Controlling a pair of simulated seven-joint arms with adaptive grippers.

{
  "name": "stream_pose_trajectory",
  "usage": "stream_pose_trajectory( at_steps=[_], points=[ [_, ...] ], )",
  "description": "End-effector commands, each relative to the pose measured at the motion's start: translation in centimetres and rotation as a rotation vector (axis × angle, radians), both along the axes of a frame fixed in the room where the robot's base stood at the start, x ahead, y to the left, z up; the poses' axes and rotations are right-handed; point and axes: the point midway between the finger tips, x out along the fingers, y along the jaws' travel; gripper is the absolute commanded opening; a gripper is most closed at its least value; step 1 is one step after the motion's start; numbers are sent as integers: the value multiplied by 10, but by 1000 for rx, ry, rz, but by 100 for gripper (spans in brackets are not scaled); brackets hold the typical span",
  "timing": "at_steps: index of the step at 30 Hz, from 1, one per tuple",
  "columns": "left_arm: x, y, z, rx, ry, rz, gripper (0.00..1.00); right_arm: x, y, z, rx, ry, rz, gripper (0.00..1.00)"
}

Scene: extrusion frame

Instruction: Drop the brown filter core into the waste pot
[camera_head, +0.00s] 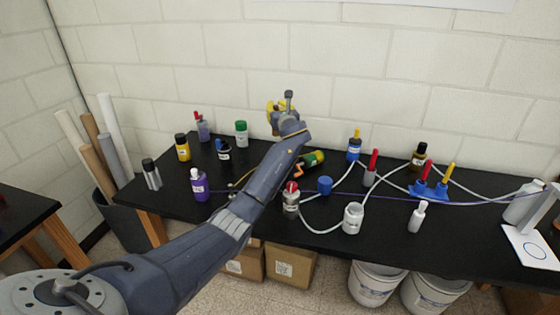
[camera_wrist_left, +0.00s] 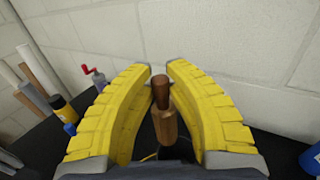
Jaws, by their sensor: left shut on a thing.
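My left gripper (camera_head: 279,107) is over the back of the black table, near the wall, its yellow fingers partly hidden by my arm. In the left wrist view the yellow fingers (camera_wrist_left: 160,75) are closed around a brown cylinder-like piece, the brown filter core (camera_wrist_left: 161,92), with a lighter tan part (camera_wrist_left: 166,127) just below it in the picture. I cannot tell whether the tan part belongs to the core. The core cannot be made out in the head view. I cannot tell which container is the waste pot. My right gripper is not in view.
Several bottles stand on the black table (camera_head: 170,205), including a purple one (camera_head: 199,184) and a yellow one (camera_head: 182,147). A blue cup (camera_head: 325,185), a white jar (camera_head: 353,217) and hoses lie to the right. White buckets (camera_head: 375,285) and cardboard boxes (camera_head: 293,265) are under the table.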

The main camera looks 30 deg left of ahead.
Motion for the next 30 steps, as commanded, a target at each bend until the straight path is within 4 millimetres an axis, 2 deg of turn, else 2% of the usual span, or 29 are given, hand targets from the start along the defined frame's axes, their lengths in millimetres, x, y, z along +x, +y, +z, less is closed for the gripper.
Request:
stream_pose_trajectory(
  at_steps=[18,30],
  points=[
    [0,3,-54,1,2,7,0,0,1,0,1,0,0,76],
    [0,3,-67,1,1,6,0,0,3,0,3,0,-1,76]
  ],
)
